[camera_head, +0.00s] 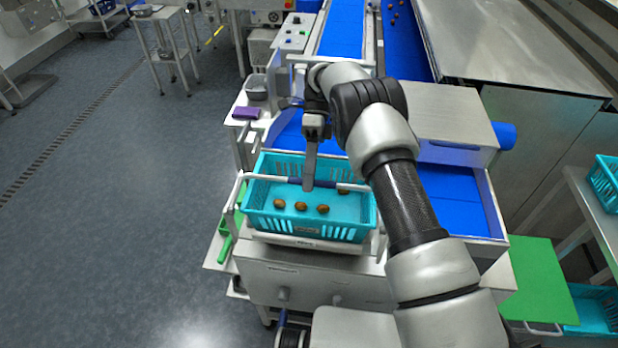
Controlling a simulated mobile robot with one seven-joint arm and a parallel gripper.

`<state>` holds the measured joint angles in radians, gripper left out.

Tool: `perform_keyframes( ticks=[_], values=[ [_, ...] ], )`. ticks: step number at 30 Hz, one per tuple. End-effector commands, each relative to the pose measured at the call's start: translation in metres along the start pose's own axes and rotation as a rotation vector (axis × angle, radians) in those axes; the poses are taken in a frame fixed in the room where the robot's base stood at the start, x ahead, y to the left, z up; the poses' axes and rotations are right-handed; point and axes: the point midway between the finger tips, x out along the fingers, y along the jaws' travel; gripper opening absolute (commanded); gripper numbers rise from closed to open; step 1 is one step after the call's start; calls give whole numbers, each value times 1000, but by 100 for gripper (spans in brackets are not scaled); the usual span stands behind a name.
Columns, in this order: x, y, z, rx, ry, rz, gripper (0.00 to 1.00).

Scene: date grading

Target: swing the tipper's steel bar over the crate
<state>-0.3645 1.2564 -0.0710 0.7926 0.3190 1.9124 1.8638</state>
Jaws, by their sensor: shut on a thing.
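A turquoise crate (260,221) with several brown dates (301,206) in it sits on the tipper (310,243) in front of me. The tipper's steel bar (262,178) lies across the crate, above its opening, with a dark blue grip (325,183) at its middle. My gripper (309,184) points down and is shut on the bar at this grip.
Blue conveyor belts (450,197) run behind and to the right of the crate. A purple cloth (246,113) and a grey bowl (256,88) stand on the ledge at the left. A green board (535,280) is at the lower right. The floor at left is clear.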

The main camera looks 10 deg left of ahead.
Motion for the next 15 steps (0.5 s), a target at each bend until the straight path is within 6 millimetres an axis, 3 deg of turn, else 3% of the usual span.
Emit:
perform_keyframes(
  ticks=[15],
  values=[
    [-2, -4, 2, -8, -7, 41, 0]
  ],
)
